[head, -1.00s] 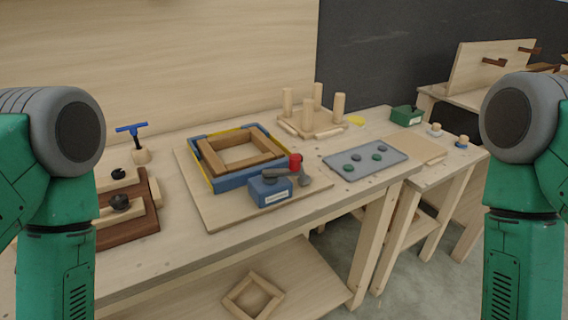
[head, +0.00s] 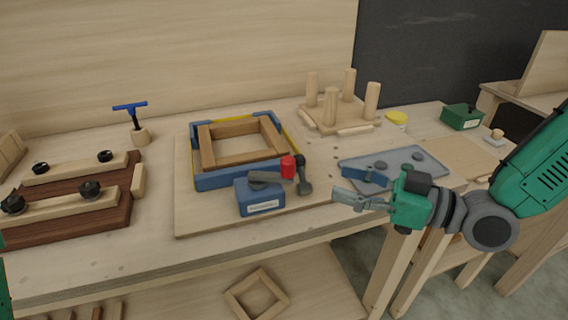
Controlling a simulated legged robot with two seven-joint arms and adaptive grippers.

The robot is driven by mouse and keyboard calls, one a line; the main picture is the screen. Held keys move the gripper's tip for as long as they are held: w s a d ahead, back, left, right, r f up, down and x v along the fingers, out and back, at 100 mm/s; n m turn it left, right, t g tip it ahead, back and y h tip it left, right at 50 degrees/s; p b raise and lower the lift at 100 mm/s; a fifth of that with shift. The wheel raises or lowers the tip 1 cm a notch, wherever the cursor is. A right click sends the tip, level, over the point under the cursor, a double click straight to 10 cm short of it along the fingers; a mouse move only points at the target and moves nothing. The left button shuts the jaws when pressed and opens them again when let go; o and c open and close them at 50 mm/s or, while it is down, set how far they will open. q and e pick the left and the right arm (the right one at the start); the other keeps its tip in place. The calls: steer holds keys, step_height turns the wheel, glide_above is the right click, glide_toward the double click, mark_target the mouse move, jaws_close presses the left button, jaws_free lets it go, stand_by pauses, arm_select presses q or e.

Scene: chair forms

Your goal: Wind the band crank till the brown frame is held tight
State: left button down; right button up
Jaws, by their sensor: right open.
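The brown wooden frame (head: 206,146) lies flat on a board, inside blue corner blocks with a yellow band (head: 290,131) around them. A blue box (head: 260,197) with a white label stands at the frame's front edge. The band crank (head: 270,177) sits on top of it, a dark arm with a red knob (head: 288,167). My right gripper (head: 342,183) reaches in from the right, open and empty, with its fingers pointing left. It is to the right of the crank and apart from it. My left gripper is out of view.
A grey tray (head: 432,166) with round pads lies behind my right gripper. A pegged wooden stand (head: 340,122) is at the back. A dark brown clamp board (head: 75,221) and a blue T-handle (head: 130,106) are at the left. The front bench edge is clear.

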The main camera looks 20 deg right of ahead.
mark_target(287, 165)
steer(key=x, duration=0.6)
steer(key=shift+a+f+b, duration=0.15)
steer(key=shift+f+b, duration=0.05)
steer(key=shift+b, duration=0.1)
steer(key=w, duration=0.3)
steer(key=shift+a+f, duration=0.1)
steer(key=shift+w+a, duration=0.15)
steer(key=shift+w, duration=0.1)
steer(key=a, duration=0.4)
steer(key=shift+w, duration=0.35)
steer(key=shift+d, duration=0.1)
steer(key=c, duration=0.6)
steer(key=shift+d, duration=0.35)
jaws_close()
steer(key=shift+w+d, duration=0.15)
steer(key=shift+d, duration=0.1)
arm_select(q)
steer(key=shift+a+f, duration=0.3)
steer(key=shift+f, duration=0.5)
arm_select(e)
steer(key=shift+a, duration=0.1)
